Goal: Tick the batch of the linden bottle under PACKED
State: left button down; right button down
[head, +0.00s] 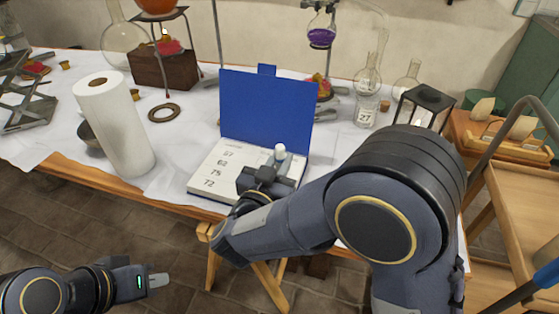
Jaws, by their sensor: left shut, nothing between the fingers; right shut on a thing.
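An open ledger with a blue cover (265,110) lies at the table's front edge. Its white page (212,168) shows a column of numbers that look like 57, 62, 75 and 72. My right gripper (268,172) is over the right part of the page, shut on a marker (280,153) with a pale rounded top. The marker's tip and the right columns are hidden by the gripper. A clear bottle (367,112) with a label that seems to read 27 stands behind, to the right; I cannot tell whether it is the linden one. My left gripper (158,281) is shut and empty, low at the left.
A paper roll (115,125) stands left of the ledger. A wooden block (165,70), a dark ring (164,113), flasks and a stand with a purple flask (321,30) are behind. A black lantern (425,108) and a wooden tray (500,135) are at the right.

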aim_at(280, 146)
jog(key=shift+r, duration=0.1)
notch_tip(280, 146, up, 6)
jog(key=p, duration=0.5)
dwell(0.4)
jog(key=w+d+n+y+p, duration=0.1)
jog(key=w+d+p, duration=0.2)
jog(key=d+p, duration=0.8)
jog(key=d, duration=0.7)
jog(key=shift+d+r+t+y, duration=0.25)
jog(key=shift+r+t+y, duration=0.05)
jog(key=shift+r+y, duration=0.1)
